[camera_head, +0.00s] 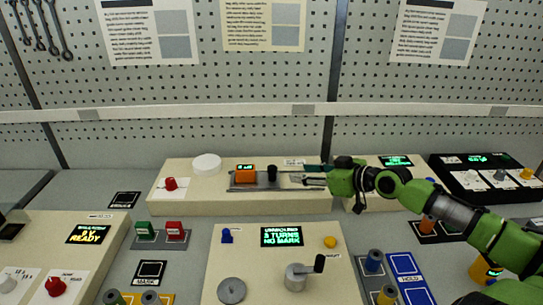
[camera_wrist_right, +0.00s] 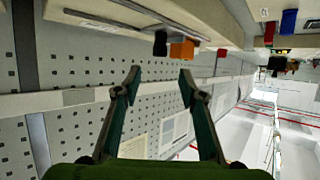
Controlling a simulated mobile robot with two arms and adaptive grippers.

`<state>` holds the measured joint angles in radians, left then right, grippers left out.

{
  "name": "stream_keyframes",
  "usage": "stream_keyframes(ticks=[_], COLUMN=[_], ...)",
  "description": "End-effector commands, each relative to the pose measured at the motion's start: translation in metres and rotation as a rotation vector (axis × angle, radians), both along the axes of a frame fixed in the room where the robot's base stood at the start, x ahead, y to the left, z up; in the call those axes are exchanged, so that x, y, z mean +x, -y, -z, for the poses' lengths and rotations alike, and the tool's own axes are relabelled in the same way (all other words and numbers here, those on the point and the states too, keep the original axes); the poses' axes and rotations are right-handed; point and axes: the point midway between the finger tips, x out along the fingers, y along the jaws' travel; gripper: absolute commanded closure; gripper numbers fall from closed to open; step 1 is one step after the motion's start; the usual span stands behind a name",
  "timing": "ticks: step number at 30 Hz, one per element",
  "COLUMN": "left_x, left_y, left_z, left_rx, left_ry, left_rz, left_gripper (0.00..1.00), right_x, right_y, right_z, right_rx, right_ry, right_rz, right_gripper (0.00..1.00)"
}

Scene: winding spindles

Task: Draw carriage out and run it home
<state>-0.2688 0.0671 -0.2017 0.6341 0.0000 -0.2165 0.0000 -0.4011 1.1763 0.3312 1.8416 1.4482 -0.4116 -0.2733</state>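The orange carriage (camera_head: 245,174) sits at the left part of a grey rail (camera_head: 295,183) on the cream back console. A black knob (camera_head: 272,173) stands just right of the orange block. In the right wrist view the orange carriage (camera_wrist_right: 182,50) and black knob (camera_wrist_right: 160,44) appear beyond the fingertips, beside the long rail (camera_wrist_right: 110,20). My right gripper (camera_head: 312,175) is over the right part of the rail, right of the knob and apart from it. Its fingers are spread and empty in the wrist view (camera_wrist_right: 160,82). My left gripper is not in view.
A white disc (camera_head: 207,163) and red knob (camera_head: 171,184) are left of the carriage. In front stands a cream console with a green-lit display (camera_head: 282,237) and a crank (camera_head: 300,275). A pegboard wall (camera_head: 240,85) rises behind. My right arm crosses the right side.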

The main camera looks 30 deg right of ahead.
Motion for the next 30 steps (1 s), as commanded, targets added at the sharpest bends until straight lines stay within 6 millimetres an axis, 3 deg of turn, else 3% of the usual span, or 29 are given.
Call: stream_keyframes(ticks=[6,10,16,24,30], left_x=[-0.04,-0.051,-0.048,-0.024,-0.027], left_y=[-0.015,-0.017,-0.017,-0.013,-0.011], left_z=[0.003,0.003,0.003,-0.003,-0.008], left_rx=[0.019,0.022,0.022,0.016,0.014], left_ry=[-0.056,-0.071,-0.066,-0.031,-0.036], left_rz=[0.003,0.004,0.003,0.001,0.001], left_gripper=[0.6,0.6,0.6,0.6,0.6], right_x=[0.005,0.012,0.028,0.049,0.07], right_y=[-0.001,-0.003,-0.006,-0.012,-0.016], right_z=[0.001,0.004,0.009,0.018,0.027], right_rx=[0.001,0.003,0.002,0.003,0.005], right_ry=[0.002,0.003,0.004,0.004,0.004], right_rz=[0.0,0.001,0.0,0.002,0.003], right_gripper=[0.62,0.62,0.62,0.62,0.62])
